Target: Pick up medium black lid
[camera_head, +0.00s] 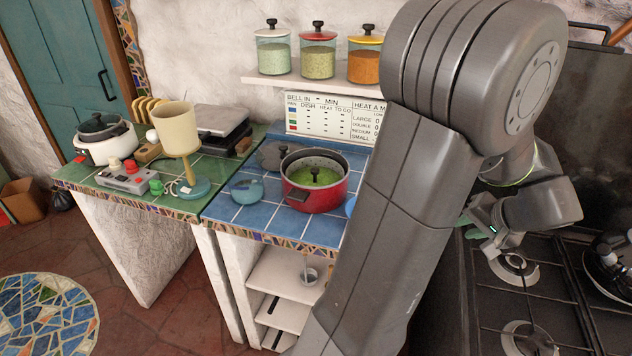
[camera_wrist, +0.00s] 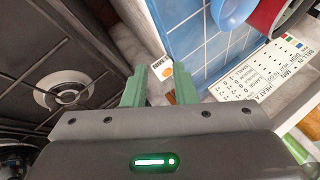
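No lid is plainly identifiable as the medium black one. A grey lid-like disc (camera_head: 271,154) lies behind the red pot (camera_head: 315,187) on the blue tiles. A dark rounded piece of cookware (camera_head: 610,258) is cut off at the right edge, on the hob. My gripper (camera_head: 470,232) is over the left side of the hob, partly hidden by my arm. In the wrist view its green fingers (camera_wrist: 160,80) are apart with nothing between them.
The black hob (camera_head: 500,300) has burners and grates. The blue-tiled counter (camera_head: 262,222) holds a teal bowl (camera_head: 246,189). A menu board (camera_head: 318,118) stands behind, also visible in the wrist view (camera_wrist: 262,75). Three jars stand on the shelf (camera_head: 300,83) above.

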